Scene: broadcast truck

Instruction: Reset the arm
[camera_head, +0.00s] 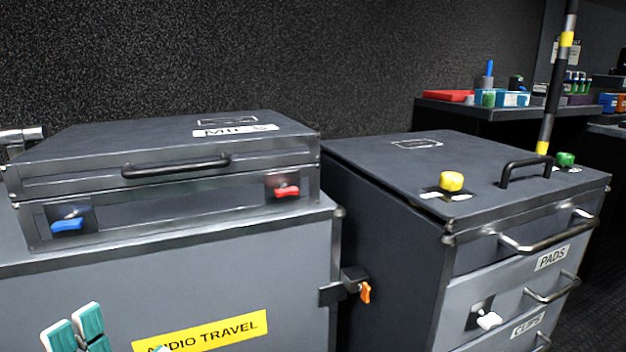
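My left gripper (75,325) shows only in part at the bottom left of the head view, in front of the lower grey case (275,285). Its teal pads with pale edges point upward. I cannot tell how far its fingers are apart, and its arm is below the picture. A small pale tip (161,349) shows at the bottom edge, under the yellow "AUDIO TRAVEL" label (205,331); I cannot tell what it belongs to. No held object shows. My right gripper is not in view.
A flat "MICS" case (175,160) with blue and red latches sits on the lower case. At right stands a drawer cabinet (380,160) with yellow and green knobs, handles and a striped pole (556,80). A shelf (480,110) with small items is behind.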

